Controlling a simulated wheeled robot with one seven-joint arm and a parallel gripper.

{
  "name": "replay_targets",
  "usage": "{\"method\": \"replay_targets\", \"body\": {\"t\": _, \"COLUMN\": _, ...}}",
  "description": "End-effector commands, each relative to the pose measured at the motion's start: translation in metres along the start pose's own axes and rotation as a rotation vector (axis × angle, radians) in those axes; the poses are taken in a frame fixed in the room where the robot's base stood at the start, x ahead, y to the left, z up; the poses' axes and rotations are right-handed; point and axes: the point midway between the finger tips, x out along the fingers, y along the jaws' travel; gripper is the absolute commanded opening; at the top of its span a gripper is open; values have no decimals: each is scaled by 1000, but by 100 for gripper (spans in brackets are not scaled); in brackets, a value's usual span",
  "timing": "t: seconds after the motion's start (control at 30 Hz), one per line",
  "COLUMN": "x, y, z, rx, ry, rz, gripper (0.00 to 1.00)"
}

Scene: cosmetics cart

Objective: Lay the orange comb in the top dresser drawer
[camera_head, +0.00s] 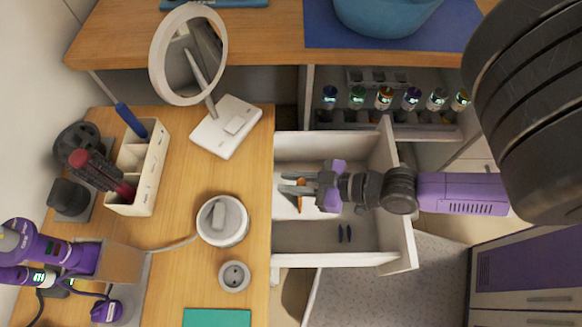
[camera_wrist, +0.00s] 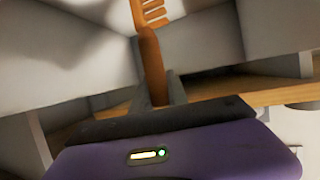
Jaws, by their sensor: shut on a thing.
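The orange comb (camera_wrist: 152,55) is held upright in the wrist view, its handle between the fingers of my gripper (camera_wrist: 158,92) and its teeth at the top. In the head view only a small part of the comb (camera_head: 300,198) shows at the fingertips. My gripper (camera_head: 291,190) is shut on the comb, over the inside of the white open top drawer (camera_head: 405,225). I cannot tell how far the comb is above the drawer floor, or whether it touches it.
On the dresser top at left stand a round mirror (camera_head: 188,55), a white organizer (camera_head: 150,165) and a round white container (camera_head: 222,220). Several small bottles (camera_head: 384,97) stand on a shelf behind.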

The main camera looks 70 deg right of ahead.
Motion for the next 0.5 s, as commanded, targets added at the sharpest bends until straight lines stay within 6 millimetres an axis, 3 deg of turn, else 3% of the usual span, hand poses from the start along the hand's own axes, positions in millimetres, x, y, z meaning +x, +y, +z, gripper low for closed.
{"method": "replay_targets", "body": {"t": 0.5, "x": 3, "y": 0, "z": 7, "rx": 0, "ry": 0, "rz": 0, "gripper": 0}}
